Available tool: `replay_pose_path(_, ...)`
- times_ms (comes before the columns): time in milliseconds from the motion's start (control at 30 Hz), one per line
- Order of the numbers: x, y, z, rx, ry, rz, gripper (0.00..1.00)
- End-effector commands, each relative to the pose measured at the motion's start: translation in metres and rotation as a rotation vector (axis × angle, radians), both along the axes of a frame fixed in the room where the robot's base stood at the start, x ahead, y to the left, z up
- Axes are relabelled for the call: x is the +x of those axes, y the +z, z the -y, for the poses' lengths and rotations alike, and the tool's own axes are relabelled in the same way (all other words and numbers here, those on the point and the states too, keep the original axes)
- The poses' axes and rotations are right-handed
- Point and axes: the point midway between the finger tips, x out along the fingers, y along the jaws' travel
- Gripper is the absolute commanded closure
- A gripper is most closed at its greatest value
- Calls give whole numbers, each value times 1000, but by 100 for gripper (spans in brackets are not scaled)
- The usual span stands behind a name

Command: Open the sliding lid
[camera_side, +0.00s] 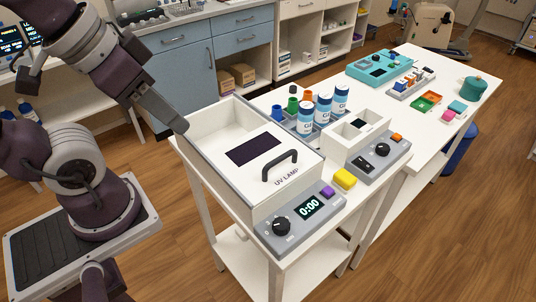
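A white box marked UV LAMP (286,179) stands on the near end of the white table. Its top bears a black arched handle (279,165) near the front edge and a dark rectangular window (254,150) behind it. The lid's exact edges are hard to make out. A grey control panel (300,220) with a black knob and a display reading 0:00 is at the front. My gripper (181,126) points down and right by the box's back left corner, apart from the handle. Its fingers are seen edge-on, so their opening is unclear. I see nothing held in it.
Farther back are a teal device (379,68) and a teal pot (473,88). The space above the box looks free.

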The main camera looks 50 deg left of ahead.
Motion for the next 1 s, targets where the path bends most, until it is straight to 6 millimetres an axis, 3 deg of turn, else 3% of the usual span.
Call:
replay_pose_path(67, 13, 3, 3, -10, -4, -43, 67)
replay_pose_path(200, 68, 1, 21, -66, -23, -214, 67)
replay_pose_path(300, 111, -14, 34, -117, -33, -334, 67)
replay_pose_path(433, 149, -39, 48, -169, -43, -442, 67)
replay_pose_path(567, 163, -54, 55, -191, -45, -485, 67)
replay_pose_path(833, 162, -102, 64, -191, -45, -491, 67)
replay_pose_path(1000, 162, -120, 68, -191, -45, -488, 67)
